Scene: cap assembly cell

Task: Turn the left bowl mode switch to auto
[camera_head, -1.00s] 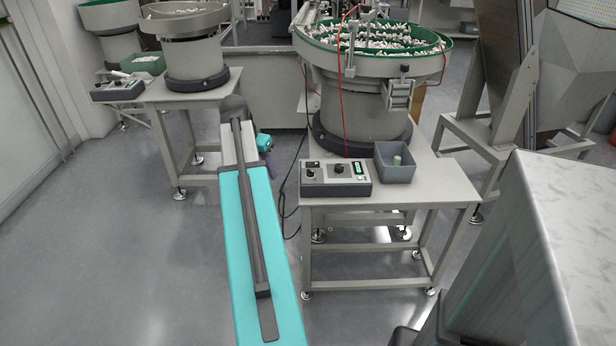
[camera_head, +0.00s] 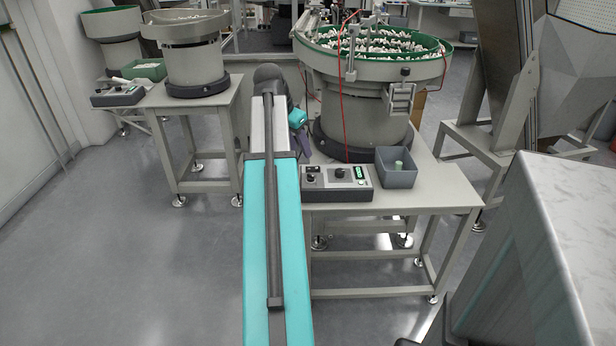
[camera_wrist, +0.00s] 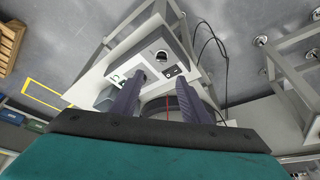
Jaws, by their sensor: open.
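A grey control box (camera_head: 330,193) sits at the front left of the nearer table, below the large bowl feeder. It has a black knob (camera_head: 311,178), a small black switch panel (camera_head: 313,168), another knob (camera_head: 338,172) and a green display (camera_head: 360,172). In the wrist view the box shows ahead, with the round knob (camera_wrist: 162,57) beyond the fingertips and the black switch panel (camera_wrist: 174,70) near the right finger. My gripper (camera_wrist: 160,80) is open, empty and apart from the box. The left finger partly covers the box face. Switch positions are too small to read.
A second control box (camera_head: 118,95) stands by a bowl feeder (camera_head: 190,60) at the left. A grey bin (camera_head: 396,172) with a pale green part stands right of the nearer box. Red cables hang from the large bowl (camera_head: 375,62). Floor at left is clear.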

